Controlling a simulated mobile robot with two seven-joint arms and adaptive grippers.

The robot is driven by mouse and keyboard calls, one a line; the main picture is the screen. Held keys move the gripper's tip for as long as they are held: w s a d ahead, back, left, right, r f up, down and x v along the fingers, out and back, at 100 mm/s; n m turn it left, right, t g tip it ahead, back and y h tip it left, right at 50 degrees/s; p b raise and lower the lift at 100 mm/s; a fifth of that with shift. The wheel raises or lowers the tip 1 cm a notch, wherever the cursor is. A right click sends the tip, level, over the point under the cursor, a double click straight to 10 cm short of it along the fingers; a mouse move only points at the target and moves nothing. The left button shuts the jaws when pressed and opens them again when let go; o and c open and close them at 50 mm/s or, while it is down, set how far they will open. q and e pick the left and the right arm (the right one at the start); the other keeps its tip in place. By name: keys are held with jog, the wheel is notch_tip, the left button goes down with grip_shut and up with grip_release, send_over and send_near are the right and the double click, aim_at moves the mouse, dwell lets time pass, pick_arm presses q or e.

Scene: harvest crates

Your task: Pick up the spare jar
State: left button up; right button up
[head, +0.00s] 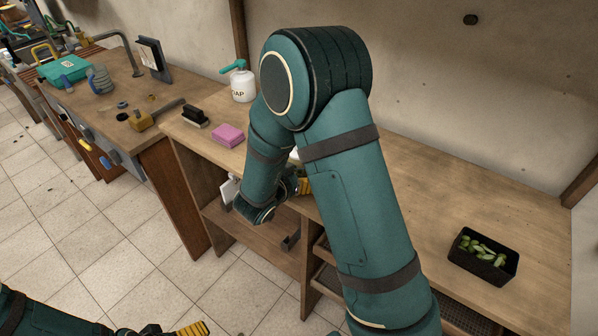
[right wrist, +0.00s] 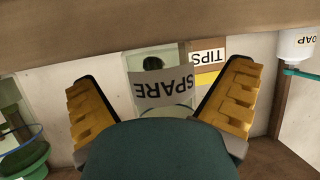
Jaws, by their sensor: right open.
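The spare jar (right wrist: 164,90) is a clear container with a pale label reading SPARE, upside down in the right wrist view. My right gripper (right wrist: 162,76) is open, with a yellow-padded finger on each side of the jar. Contact is not visible, and my own green part covers the area below the label. In the head view my right arm hides the jar, and only a bit of yellow of the right gripper (head: 304,185) shows. My left gripper (head: 190,329) is at the bottom edge, partly cut off.
A TIPS label (right wrist: 208,65) shows close behind the jar. A white soap bottle (head: 243,85), pink sponges (head: 228,135) and a brush (head: 195,117) stand on the bench to the left. A black crate of green produce (head: 498,264) is at the right. Bare bench (head: 440,190) lies between.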

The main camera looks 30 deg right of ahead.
jog(key=shift+w+d+f, duration=0.25)
jog(key=shift+w+d, duration=0.05)
jog(key=shift+d, duration=0.2)
jog(key=c, duration=1.4)
jog(key=shift+r, duration=0.1)
